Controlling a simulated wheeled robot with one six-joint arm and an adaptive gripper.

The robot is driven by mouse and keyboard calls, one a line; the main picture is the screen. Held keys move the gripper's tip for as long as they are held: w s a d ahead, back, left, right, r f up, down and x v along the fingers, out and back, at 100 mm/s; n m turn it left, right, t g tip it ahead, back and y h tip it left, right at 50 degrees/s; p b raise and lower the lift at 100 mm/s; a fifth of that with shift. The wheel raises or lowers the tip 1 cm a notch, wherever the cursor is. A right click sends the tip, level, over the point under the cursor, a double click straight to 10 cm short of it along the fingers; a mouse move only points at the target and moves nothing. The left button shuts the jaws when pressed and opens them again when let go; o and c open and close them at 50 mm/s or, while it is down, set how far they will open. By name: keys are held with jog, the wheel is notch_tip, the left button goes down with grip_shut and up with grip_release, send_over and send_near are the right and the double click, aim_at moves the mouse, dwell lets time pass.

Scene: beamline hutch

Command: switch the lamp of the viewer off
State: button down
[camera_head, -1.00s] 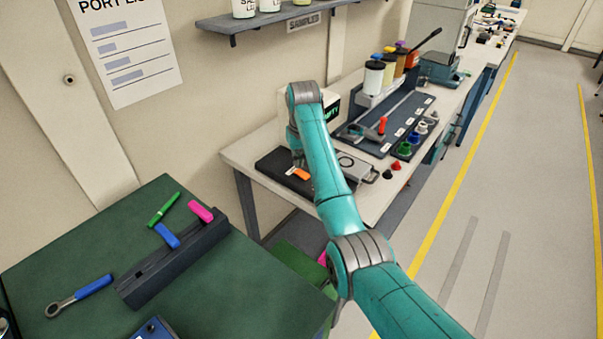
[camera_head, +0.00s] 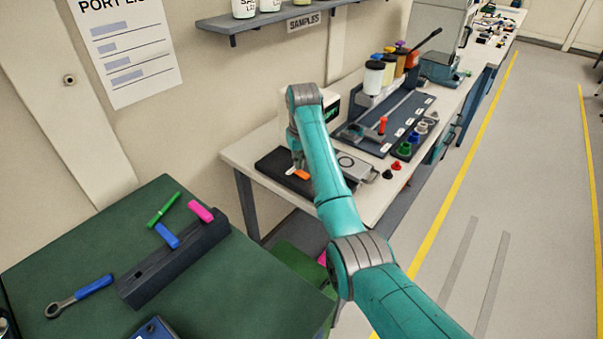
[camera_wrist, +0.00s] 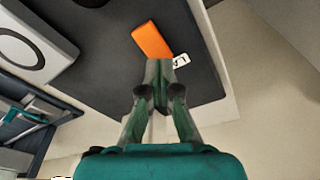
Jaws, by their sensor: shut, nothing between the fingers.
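My gripper (camera_wrist: 158,66) is shut and empty, pointing at a dark flat panel (camera_wrist: 100,65) on the bench. An orange block (camera_wrist: 152,40) with a small white marked tag (camera_wrist: 181,61) beside it lies on the panel, just beyond my fingertips. Whether the tips touch it I cannot tell. In the head view my gripper (camera_head: 297,158) is over the dark panel (camera_head: 270,163), next to the orange block (camera_head: 301,174), partly hidden by my arm. I cannot tell which part is the viewer's lamp.
A box with a green-lettered screen (camera_head: 332,112) stands behind my arm. A dark rack with jars (camera_head: 373,78) and coloured knobs (camera_head: 405,149) are to the right. A green table (camera_head: 240,285) with tools is at front left. The aisle floor at right is clear.

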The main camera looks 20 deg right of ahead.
aim_at(299, 172)
jog(key=shift+f, duration=0.9)
dwell(0.5)
jog(key=shift+r, duration=3.55)
